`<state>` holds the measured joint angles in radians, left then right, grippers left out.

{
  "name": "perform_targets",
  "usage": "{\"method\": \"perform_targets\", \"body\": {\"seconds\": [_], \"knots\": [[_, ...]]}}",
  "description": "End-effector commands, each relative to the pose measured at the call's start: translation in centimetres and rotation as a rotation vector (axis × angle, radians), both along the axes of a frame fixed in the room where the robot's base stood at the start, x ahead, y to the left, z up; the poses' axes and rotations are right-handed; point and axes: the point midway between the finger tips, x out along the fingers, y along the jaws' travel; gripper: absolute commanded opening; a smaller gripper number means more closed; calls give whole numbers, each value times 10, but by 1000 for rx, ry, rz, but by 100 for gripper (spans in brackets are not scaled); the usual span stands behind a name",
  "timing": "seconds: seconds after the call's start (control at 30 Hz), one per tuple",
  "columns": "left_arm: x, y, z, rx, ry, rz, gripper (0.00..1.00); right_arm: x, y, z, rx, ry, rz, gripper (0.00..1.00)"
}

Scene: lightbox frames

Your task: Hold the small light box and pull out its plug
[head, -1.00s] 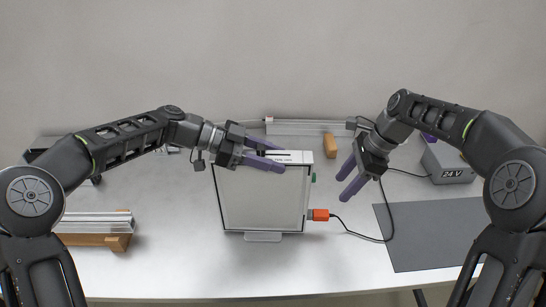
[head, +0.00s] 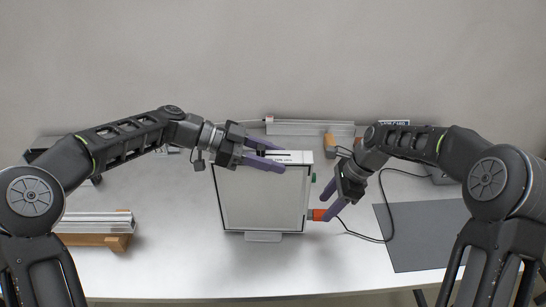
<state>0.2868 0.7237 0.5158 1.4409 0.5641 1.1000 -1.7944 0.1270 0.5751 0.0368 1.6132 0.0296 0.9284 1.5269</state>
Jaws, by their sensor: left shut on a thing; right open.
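The small light box (head: 263,203) stands upright on the table, its pale panel facing me and a small foot under its lower edge. My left gripper (head: 282,158) is shut on the top edge of the light box, one purple finger in front. The orange plug (head: 319,214) sits at the lower right side of the box, with a black cable running off to the right. My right gripper (head: 326,204) is open at the plug, its purple fingers pointing down and left. One finger partly covers the plug; I cannot tell whether they touch.
A dark grey mat (head: 425,236) lies on the right. An aluminium profile on a wooden block (head: 100,240) lies at the left. Another profile (head: 312,128) and a wooden block lie behind the box. The grey power supply is mostly hidden behind my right arm.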

Motion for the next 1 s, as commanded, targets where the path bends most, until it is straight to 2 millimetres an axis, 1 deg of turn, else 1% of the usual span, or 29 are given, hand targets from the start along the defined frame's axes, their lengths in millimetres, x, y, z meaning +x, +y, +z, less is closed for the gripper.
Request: {"method": "perform_targets", "body": {"seconds": [0.1, 0.3, 0.47, 0.7, 0.77, 1.0], "knots": [[1, 1, 0, 1, -2, 2, 0, 0, 5, -11, 1, 2, 0, 53], [1, 0, 0, 1, -2, 2, 0, 1, 10, -23, 1, 1, -1, 53], [1, 0, 0, 1, -2, 2, 0, 1, 11, -26, 1, 1, -1, 53], [1, 0, 0, 1, -2, 1, 0, 1, 11, -26, 1, 0, 0, 53], [1, 0, 0, 1, -2, 1, 0, 1, 11, -26, 1, 0, 0, 49], [1, 0, 0, 1, -2, 1, 0, 1, 11, -26, 1, 0, 0, 30]]}}
